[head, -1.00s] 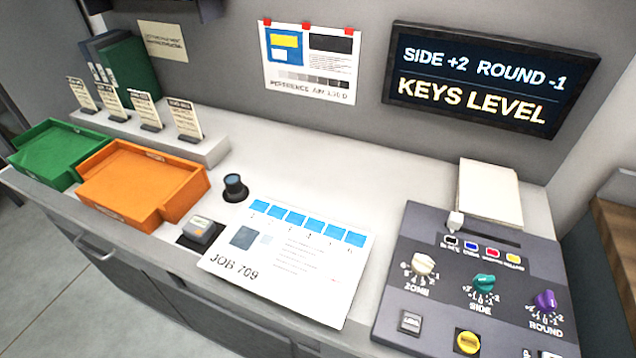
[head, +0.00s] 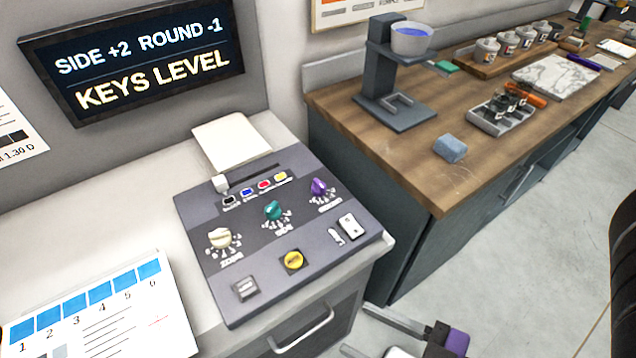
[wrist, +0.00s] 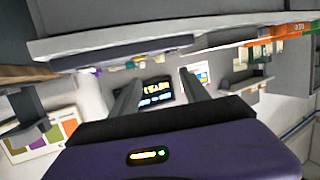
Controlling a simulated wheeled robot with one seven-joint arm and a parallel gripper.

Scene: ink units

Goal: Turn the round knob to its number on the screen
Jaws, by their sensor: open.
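The screen (head: 135,62) on the wall reads "SIDE +2 ROUND -1" above "KEYS LEVEL". The purple round knob (head: 318,187) is at the right end of a row of three on the dark console (head: 215,270), with small marks around it. Its exact setting is too small to read. The teal side knob (head: 273,210) and cream zone knob (head: 219,238) are to its left. My gripper (head: 357,330) is low at the bottom of the head view, apart from the console and in front of it. In the wrist view its two grey fingers (wrist: 160,88) are spread with nothing between them.
A yellow button (head: 293,260), a grey button (head: 245,289) and a white switch (head: 348,225) sit near the knobs. A wooden bench (head: 400,150) with a dark stand (head: 385,75) is to the right. The floor (head: 540,250) in front is clear.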

